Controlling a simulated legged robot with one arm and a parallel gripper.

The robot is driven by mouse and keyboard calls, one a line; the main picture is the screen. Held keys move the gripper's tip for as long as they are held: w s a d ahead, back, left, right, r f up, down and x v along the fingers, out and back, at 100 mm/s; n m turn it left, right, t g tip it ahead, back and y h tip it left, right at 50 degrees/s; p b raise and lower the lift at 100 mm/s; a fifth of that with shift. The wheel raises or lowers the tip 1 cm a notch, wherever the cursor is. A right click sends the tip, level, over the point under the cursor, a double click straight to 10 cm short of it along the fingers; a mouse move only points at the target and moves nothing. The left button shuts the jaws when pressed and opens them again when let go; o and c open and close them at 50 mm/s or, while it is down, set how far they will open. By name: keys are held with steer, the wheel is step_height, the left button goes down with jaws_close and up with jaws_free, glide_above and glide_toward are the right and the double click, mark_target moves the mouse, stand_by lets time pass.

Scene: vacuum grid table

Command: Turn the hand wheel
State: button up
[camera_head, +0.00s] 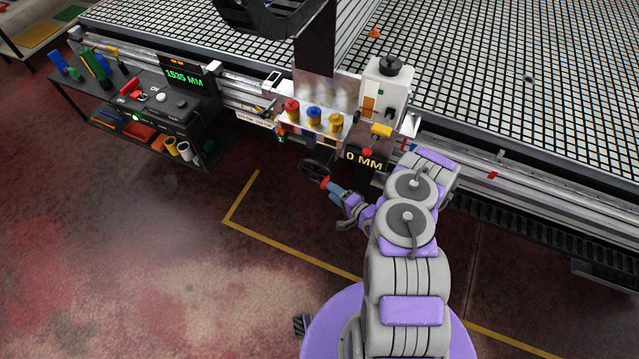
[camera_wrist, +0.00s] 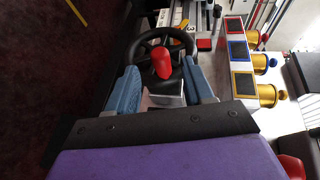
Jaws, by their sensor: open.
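The hand wheel is a black spoked wheel (camera_head: 318,172) on the machine's front, left of the "0 MM" display (camera_head: 364,160). It has a red knob (camera_head: 325,182). In the wrist view the wheel (camera_wrist: 148,43) lies just ahead, and the red knob (camera_wrist: 162,62) shows between and beyond the blue fingers. My gripper (camera_head: 340,192) is open, close to the knob on its lower right side. In the wrist view my gripper (camera_wrist: 162,92) has a finger on each side of the knob's line. I cannot tell whether a finger touches the knob.
Red, blue and yellow knobs (camera_head: 314,114) sit on the metal panel above the wheel. A grey box with a black knob (camera_head: 387,85) stands behind. The grid table (camera_head: 500,60) fills the back right. A tool cart (camera_head: 150,105) stands left. The floor (camera_head: 180,250) in front is clear.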

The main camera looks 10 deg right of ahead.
mark_target(323, 182)
steer(key=b+x, duration=0.1)
steer(key=x, duration=0.2)
steer(key=b+x, duration=0.1)
steer(key=x, duration=0.2)
steer(key=shift+w+d+f, duration=0.15)
steer(key=shift+w+d, duration=0.15)
steer(key=shift+d, duration=0.05)
steer(key=shift+w+a, duration=0.2)
steer(key=shift+w, duration=0.15)
steer(key=shift+w+a, duration=0.3)
steer(key=shift+a, duration=0.2)
steer(key=shift+d, duration=0.2)
steer(key=c, duration=0.4)
steer(key=shift+f, duration=0.1)
jaws_close()
